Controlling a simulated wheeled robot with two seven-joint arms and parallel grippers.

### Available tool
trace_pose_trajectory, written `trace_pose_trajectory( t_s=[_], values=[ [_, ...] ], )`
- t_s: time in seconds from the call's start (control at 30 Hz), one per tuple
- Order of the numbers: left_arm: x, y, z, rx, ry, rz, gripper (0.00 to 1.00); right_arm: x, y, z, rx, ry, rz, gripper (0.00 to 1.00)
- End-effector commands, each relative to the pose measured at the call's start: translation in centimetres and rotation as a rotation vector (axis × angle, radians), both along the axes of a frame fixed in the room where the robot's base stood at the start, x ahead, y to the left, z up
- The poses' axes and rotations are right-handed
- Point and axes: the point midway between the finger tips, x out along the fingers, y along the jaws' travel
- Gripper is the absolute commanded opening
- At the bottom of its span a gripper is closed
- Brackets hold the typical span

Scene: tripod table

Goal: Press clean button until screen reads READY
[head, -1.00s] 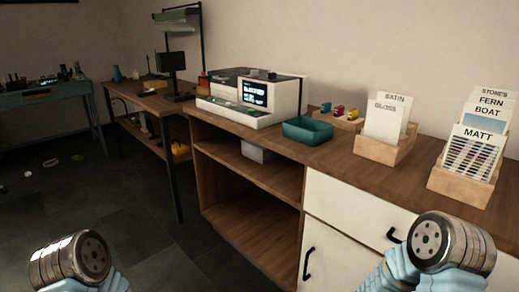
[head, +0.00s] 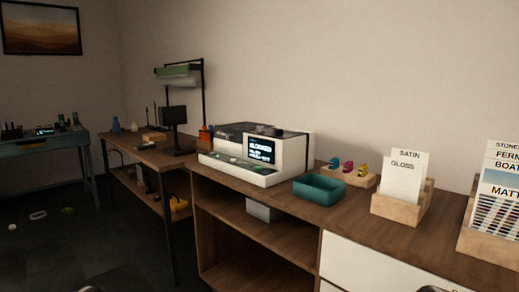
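A white machine with a dark top (head: 258,152) stands on the wooden counter, left of the middle of the head view. Its lit dark screen (head: 261,150) shows large text that seems to read BLOCKED, with smaller lines below too small to read. A sloped front panel (head: 236,167) carries small green and dark controls; I cannot tell which is the clean button. Neither of my grippers shows. Only slivers of my arms appear at the bottom edge, well away from the machine.
A teal tray (head: 319,190) sits just right of the machine. Behind it is a wooden holder with small coloured items (head: 348,174). Card holders (head: 401,205) stand farther right. A side desk with a dark monitor (head: 174,119) is left. Open shelves (head: 262,228) lie below the counter.

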Motion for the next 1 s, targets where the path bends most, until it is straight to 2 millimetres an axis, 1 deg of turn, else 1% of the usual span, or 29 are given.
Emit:
trace_pose_trajectory(
  t_s=[0.13, 0.4, 0.43, 1.0],
  values=[
    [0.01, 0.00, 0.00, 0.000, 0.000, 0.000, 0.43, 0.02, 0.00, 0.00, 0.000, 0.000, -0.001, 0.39],
    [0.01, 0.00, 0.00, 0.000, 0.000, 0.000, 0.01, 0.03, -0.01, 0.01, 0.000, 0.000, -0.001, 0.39],
    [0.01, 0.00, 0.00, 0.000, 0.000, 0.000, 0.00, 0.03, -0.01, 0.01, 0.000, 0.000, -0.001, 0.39],
    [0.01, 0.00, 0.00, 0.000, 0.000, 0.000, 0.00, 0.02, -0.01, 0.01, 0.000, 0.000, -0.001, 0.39]
  ],
)
